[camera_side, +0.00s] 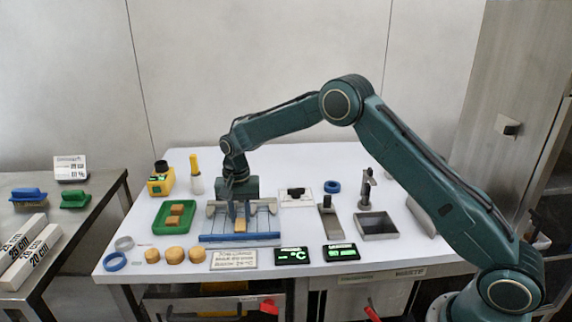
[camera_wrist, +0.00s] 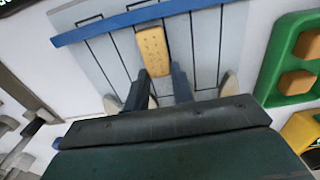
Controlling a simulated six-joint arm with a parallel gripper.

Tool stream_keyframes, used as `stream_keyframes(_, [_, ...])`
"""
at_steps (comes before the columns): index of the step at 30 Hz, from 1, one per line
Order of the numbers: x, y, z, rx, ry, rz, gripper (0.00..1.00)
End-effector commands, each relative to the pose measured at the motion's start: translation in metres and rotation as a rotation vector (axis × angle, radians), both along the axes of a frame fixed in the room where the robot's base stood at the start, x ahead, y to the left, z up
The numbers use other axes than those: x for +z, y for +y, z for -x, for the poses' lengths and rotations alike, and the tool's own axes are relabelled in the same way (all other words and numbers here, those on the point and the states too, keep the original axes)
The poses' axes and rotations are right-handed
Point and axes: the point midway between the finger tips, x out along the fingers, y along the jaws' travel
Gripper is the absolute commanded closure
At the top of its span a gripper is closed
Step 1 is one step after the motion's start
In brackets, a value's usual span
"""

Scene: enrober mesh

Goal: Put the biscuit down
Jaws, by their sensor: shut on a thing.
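A tan rectangular biscuit (camera_wrist: 153,50) is at the fingertips of my gripper (camera_wrist: 160,78), which is shut on its near end. In the side view the same biscuit (camera_side: 241,225) shows below my gripper (camera_side: 240,212). It is over the wire mesh (camera_side: 268,221), a grey panel with dark parallel wires and a blue bar (camera_side: 240,239) along its front edge. In the wrist view the biscuit lies lengthwise along the wires, its far end near the blue bar (camera_wrist: 130,20). I cannot tell whether it touches the mesh.
Round tan pieces (camera_side: 175,254), a sign (camera_side: 234,261) and two dark displays (camera_side: 291,256) line the table's front. A metal box (camera_side: 377,238) stands to the right.

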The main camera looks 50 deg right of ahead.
Motion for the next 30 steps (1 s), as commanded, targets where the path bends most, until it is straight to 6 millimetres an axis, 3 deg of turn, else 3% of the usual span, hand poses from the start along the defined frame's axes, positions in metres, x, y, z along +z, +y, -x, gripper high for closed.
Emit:
stream_keyframes(9, [-0.003,0.000,0.000,0.000,0.000,0.000,0.88])
stream_keyframes(10, [-0.003,0.000,0.000,0.000,-0.001,0.000,0.72])
stream_keyframes(13, [-0.003,0.000,0.000,0.000,-0.001,0.000,0.54])
stream_keyframes(23, [-0.002,0.000,0.000,0.000,-0.001,-0.001,0.54])
stream_keyframes(30, [0.011,0.000,-0.001,0.000,-0.003,0.000,0.54])
